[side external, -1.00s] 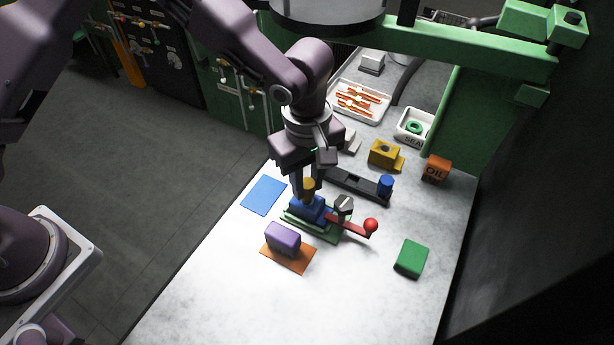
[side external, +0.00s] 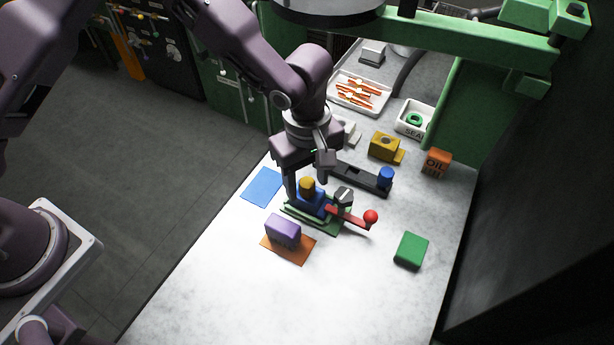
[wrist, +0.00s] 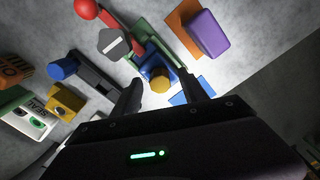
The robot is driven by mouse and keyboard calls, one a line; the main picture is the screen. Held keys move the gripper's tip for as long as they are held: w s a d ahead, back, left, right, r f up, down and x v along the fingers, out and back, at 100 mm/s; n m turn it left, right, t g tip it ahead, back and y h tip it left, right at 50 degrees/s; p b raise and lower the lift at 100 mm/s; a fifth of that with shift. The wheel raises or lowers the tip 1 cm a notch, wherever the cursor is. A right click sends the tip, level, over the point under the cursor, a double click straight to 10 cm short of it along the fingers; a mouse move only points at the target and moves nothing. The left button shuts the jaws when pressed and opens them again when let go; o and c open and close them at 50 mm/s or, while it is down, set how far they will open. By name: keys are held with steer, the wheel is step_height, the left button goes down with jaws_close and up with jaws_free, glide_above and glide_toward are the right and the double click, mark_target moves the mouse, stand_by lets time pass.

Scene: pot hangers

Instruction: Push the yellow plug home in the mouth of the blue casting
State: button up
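The yellow plug (side external: 307,185) stands in the top of the blue casting (side external: 312,207), with its upper part sticking out. How deep it sits cannot be told. The casting rests in a green fixture (side external: 330,229) with a red ball-ended lever (side external: 345,216). My gripper (side external: 306,187) is open, with its fingers apart on either side of the plug. The wrist view also shows the plug (wrist: 160,85) between the spread fingers of my gripper (wrist: 163,88), with gaps on both sides, and the blue casting (wrist: 155,70) beyond it.
A purple block (side external: 283,233) on an orange mat stands close in front. A black bar (side external: 350,178) with a blue cylinder (side external: 386,180) lies behind right. A yellow block (side external: 385,146), orange OIL box (side external: 437,163) and green block (side external: 411,250) lie right. The front table is clear.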

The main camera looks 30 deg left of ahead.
mark_target(307, 182)
steer(key=shift+r, duration=0.1)
step_height(307, 182, up, 7)
steer(key=shift+f, duration=0.1)
stand_by(0.3)
stand_by(0.3)
